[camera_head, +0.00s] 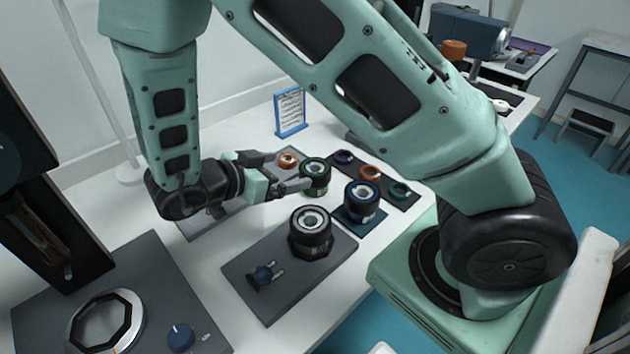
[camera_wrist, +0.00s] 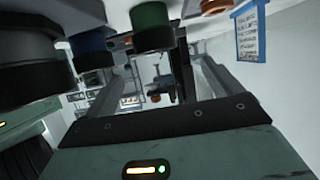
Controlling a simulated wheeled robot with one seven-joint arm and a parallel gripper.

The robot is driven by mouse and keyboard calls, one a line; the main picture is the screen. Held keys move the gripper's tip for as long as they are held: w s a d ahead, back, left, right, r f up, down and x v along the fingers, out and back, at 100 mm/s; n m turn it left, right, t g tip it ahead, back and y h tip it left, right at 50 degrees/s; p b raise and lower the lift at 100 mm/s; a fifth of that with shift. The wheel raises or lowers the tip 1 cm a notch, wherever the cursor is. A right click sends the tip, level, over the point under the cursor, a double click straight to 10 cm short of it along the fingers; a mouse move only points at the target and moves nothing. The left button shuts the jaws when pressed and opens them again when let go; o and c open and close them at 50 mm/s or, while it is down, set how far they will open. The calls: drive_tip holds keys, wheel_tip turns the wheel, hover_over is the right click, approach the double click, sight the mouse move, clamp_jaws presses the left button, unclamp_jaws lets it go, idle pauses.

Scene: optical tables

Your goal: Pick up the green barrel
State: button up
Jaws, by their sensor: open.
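The green barrel (camera_head: 315,177), a dark cylinder with a green band and a pale glass top, stands upright on the table near the middle of the head view. In the wrist view the green barrel (camera_wrist: 152,28) shows at the top centre, ahead of the fingers. My gripper (camera_head: 295,170) is open, low over the table and just left of the barrel, its fingers pointing toward it. One fingertip overlaps the barrel's left edge in the head view; I cannot tell whether they touch. Nothing is held between the fingers.
A blue-banded barrel (camera_head: 361,201) stands close to the right of it, and a larger black barrel (camera_head: 311,232) stands in front on a grey plate (camera_head: 262,304). An orange ring (camera_head: 287,160) lies behind my gripper. Several coloured rings lie on a dark strip (camera_head: 382,187). A blue-framed sign (camera_head: 291,111) stands behind.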

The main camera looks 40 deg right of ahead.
sight(314, 167)
drive_tip(key=x, duration=0.6)
drive_tip(key=shift+s+p+x, duration=0.15)
drive_tip(key=shift+p+x, duration=0.15)
drive_tip(key=shift+x, duration=1.1)
drive_tip(key=shift+s+p+x, duration=0.1)
drive_tip(key=shift+p+x, duration=0.2)
drive_tip(key=shift+x, duration=1.05)
drive_tip(key=shift+a+f, duration=0.1)
drive_tip(key=c, duration=1.1)
